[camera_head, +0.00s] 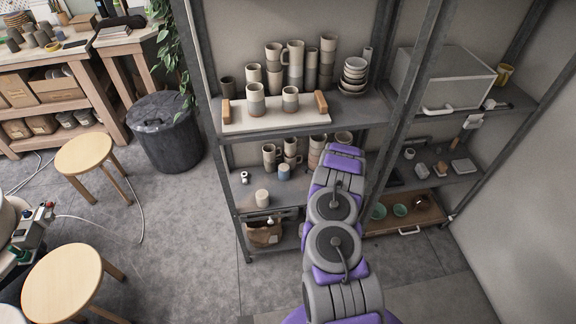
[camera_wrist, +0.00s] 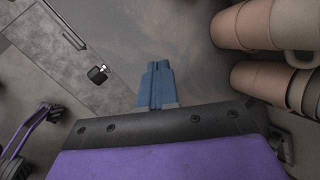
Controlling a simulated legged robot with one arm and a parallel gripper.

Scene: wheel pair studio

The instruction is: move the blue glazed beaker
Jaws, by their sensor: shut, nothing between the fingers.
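A small blue-grey beaker (camera_head: 284,172) stands on the middle shelf of the left rack in the head view, in front of several mugs. It looks like the blue glazed beaker. I cannot make it out in the wrist view. My gripper (camera_wrist: 159,68) shows in the wrist view with its two blue fingers together and nothing between them. In the head view my arm reaches toward the middle shelf, to the right of the beaker, and hides the gripper.
A small black-and-white object (camera_wrist: 97,74) is on the left. A cream cup (camera_head: 262,198) stands near the beaker. The upper shelf holds a white board (camera_head: 275,116) with cups.

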